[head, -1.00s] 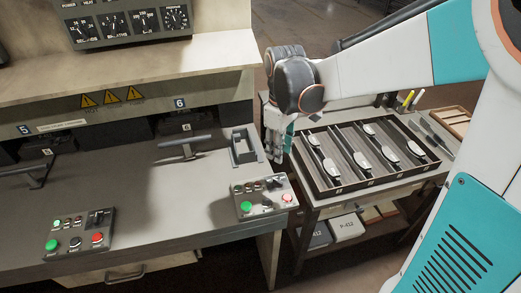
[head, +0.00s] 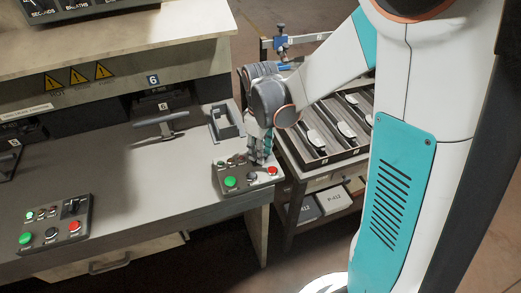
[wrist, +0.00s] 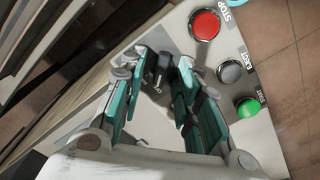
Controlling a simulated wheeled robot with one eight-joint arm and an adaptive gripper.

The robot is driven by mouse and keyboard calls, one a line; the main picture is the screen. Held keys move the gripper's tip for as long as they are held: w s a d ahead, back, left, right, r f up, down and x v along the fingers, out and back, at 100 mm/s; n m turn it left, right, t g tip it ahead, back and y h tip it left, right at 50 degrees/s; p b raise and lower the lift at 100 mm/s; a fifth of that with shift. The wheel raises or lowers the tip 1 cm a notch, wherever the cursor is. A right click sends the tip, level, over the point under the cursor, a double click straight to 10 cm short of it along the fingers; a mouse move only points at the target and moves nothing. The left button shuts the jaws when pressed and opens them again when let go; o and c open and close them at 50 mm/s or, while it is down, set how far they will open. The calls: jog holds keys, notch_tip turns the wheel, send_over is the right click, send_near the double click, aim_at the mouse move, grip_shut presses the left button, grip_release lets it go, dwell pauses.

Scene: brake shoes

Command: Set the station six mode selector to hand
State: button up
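The station six control panel (head: 236,187) is a grey box at the bench's front right corner. It carries a green button (head: 230,181), a red button (head: 272,171) and a dark button between them. My gripper (head: 262,160) points down over the panel's back right part. In the wrist view my gripper (wrist: 163,72) has its teal fingers apart, on either side of the black mode selector (wrist: 152,68). I cannot tell whether they touch it. The fingers partly hide the selector and its labels, so its setting is not readable. In the head view my gripper covers it.
A second panel (head: 53,226) with similar buttons lies to the left. A T-handle (head: 161,125) and a grey open holder (head: 224,122) stand behind on the bench. A rack of brake shoes (head: 323,140) is on the cart at right.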

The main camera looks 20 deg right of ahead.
grip_shut()
jog(key=shift+m, duration=0.3)
jog(key=m, duration=0.3)
jog(key=shift+d, duration=0.1)
jog(key=shift+w+m, duration=0.1)
jog(key=shift+m, duration=2)
grip_release()
jog(key=shift+r, duration=0.1)
